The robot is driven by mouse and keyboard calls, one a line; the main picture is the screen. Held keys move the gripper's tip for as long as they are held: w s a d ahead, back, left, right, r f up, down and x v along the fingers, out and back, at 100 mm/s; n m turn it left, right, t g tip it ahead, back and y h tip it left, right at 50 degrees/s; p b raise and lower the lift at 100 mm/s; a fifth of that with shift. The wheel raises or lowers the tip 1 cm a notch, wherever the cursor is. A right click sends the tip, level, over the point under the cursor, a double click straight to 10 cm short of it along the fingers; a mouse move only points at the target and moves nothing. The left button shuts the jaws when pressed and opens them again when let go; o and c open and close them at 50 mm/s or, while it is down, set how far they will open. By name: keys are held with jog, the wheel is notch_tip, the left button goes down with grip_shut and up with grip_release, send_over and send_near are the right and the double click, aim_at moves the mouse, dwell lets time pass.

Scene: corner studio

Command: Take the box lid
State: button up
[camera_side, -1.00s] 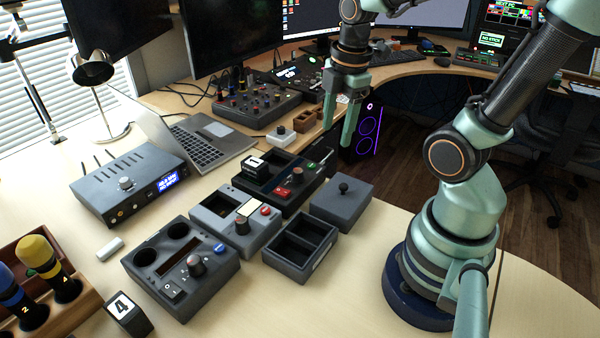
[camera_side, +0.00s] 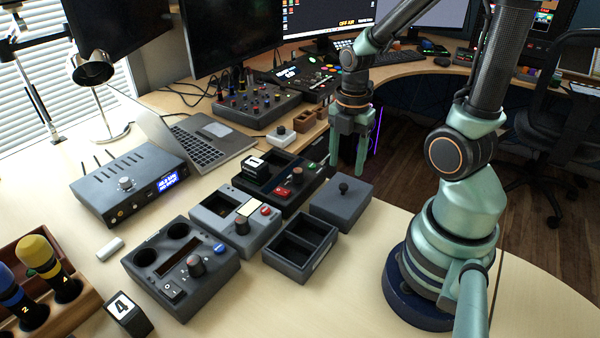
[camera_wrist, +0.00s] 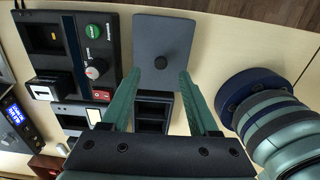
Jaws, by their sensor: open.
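The box lid (camera_side: 341,203) is a dark grey square slab with a round black knob on top. It lies on the table just behind the open grey box (camera_side: 318,262), which has two empty-looking compartments. My gripper (camera_side: 348,168) is open, with its green fingers pointing down above and behind the lid, apart from it. The box (camera_wrist: 152,123) shows between the fingers. Nothing is held.
A larger grey device (camera_side: 212,275) is farther front left. The table right of the lid and box is clear.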

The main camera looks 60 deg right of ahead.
aim_at(344, 185)
notch_tip(344, 185, down, 3)
jog(key=shift+s+a+f, duration=0.15)
jog(key=shift+f, duration=0.9)
jog(key=shift+c, duration=0.3)
grip_shut()
dwell(0.5)
